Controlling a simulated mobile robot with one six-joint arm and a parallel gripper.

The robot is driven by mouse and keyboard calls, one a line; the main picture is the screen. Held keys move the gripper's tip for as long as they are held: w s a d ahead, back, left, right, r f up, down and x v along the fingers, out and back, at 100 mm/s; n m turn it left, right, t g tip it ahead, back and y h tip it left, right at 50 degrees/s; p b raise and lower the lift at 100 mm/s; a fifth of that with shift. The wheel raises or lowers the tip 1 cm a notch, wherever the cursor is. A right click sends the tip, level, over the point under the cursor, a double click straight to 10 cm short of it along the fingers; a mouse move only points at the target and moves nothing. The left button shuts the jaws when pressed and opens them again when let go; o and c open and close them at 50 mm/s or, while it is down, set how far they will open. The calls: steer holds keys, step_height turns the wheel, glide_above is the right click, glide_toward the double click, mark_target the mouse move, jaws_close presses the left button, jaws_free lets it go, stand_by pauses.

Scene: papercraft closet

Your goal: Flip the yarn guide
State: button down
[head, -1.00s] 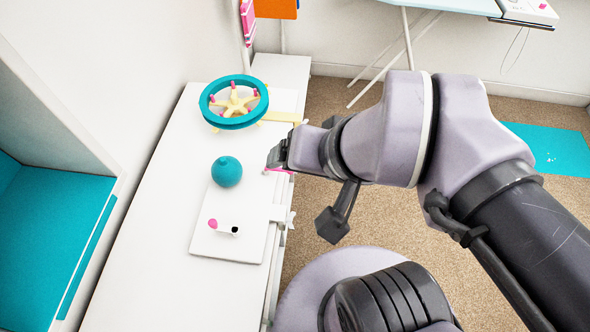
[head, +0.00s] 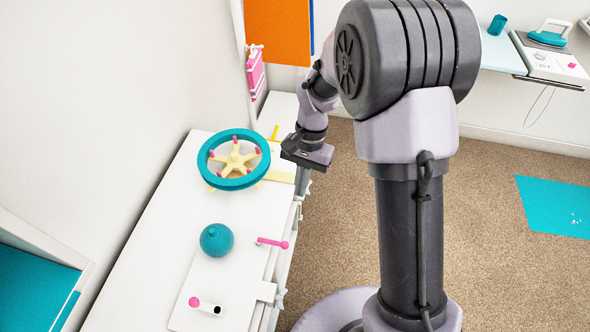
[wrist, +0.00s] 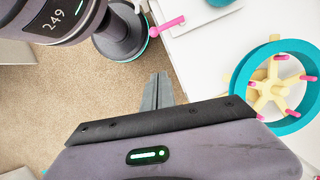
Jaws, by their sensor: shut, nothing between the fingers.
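No part is plainly marked as the yarn guide; I cannot tell which one it is. A teal wheel (head: 234,134) with a pale yellow star hub and pink pegs stands on the white cabinet top; it also shows in the wrist view (wrist: 240,80). A pink rod with a knob (head: 272,243) sticks out over the cabinet's right edge, and it shows near the top of the wrist view (wrist: 167,25). My gripper (head: 310,157) is right of the wheel, beyond the cabinet edge. Its fingers (wrist: 155,88) are shut and empty, with carpet behind them.
A teal ball (head: 216,240) and a small pink-and-white part (head: 205,305) sit on a white board nearer the front. A thin yellow piece (head: 275,132) is behind the wheel. An orange panel (head: 278,30) hangs at the back. Carpet (head: 480,210) is open to the right.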

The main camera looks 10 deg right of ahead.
steer(key=s+a+f+b, duration=0.3)
steer(key=s+f+b, duration=0.3)
steer(key=f, duration=0.4)
steer(key=shift+s+a+f, duration=0.2)
steer(key=shift+a+f, duration=0.1)
steer(key=shift+a, duration=0.1)
steer(key=shift+s, duration=0.15)
